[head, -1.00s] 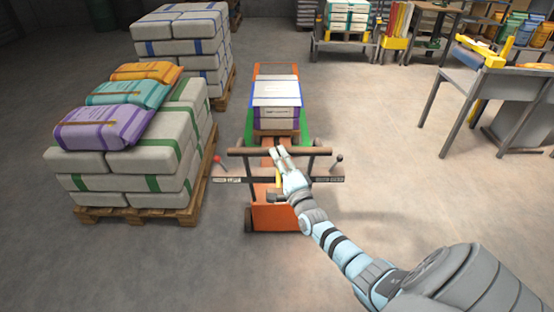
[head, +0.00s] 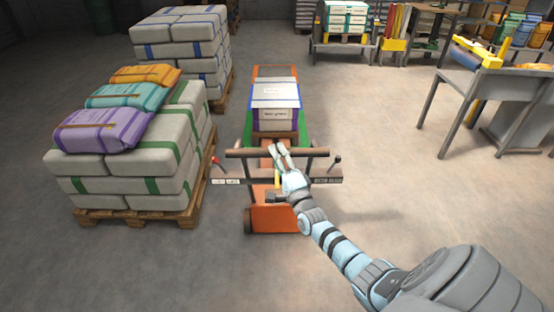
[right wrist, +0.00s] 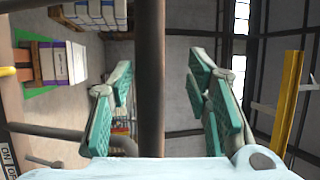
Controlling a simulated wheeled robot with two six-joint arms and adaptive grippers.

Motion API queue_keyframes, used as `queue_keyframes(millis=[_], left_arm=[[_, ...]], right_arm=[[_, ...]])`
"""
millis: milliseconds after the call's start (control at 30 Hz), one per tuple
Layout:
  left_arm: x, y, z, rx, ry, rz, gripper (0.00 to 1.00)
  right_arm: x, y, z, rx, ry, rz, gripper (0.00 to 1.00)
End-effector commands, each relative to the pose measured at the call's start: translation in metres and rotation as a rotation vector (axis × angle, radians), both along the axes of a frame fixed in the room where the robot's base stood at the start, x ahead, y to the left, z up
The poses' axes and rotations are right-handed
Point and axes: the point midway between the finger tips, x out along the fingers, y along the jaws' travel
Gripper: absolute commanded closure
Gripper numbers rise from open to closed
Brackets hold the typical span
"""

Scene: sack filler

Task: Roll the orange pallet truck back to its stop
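The orange pallet truck (head: 272,218) stands in the middle of the head view, its brown handlebar (head: 238,153) towards me. A strapped white and purple load (head: 276,112) sits on its forks. My right gripper (head: 278,148) is at the middle of the handlebar. In the right wrist view its teal-padded fingers (right wrist: 166,100) are spread apart, with the dark bar (right wrist: 150,75) running between them. Gaps show on both sides, so it is not clamped. My left gripper is in neither view. I cannot make out a stop for the truck.
Stacked sacks on a pallet (head: 130,217) stand close at left, with another stack (head: 185,42) behind. A green floor patch (head: 248,130) lies under the truck's load end. A grey table (head: 484,78) stands at right. The floor between truck and table is clear.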

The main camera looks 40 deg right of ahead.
Motion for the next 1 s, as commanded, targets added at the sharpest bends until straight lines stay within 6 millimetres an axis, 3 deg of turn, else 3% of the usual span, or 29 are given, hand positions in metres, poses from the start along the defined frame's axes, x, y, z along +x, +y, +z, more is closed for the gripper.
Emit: queue_keyframes(millis=[267,600,700,1000], left_arm=[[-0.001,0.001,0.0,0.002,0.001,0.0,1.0],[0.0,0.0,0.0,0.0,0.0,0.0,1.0],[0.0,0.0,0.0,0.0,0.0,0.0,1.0],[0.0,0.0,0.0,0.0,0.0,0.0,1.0]], right_arm=[[-0.011,0.004,-0.005,0.001,0.006,0.002,0.55],[-0.095,0.024,-0.02,0.001,0.004,0.001,0.55],[-0.109,0.028,-0.022,0.0,0.002,0.001,0.55],[-0.115,0.029,-0.023,0.001,0.0,0.0,0.55]])
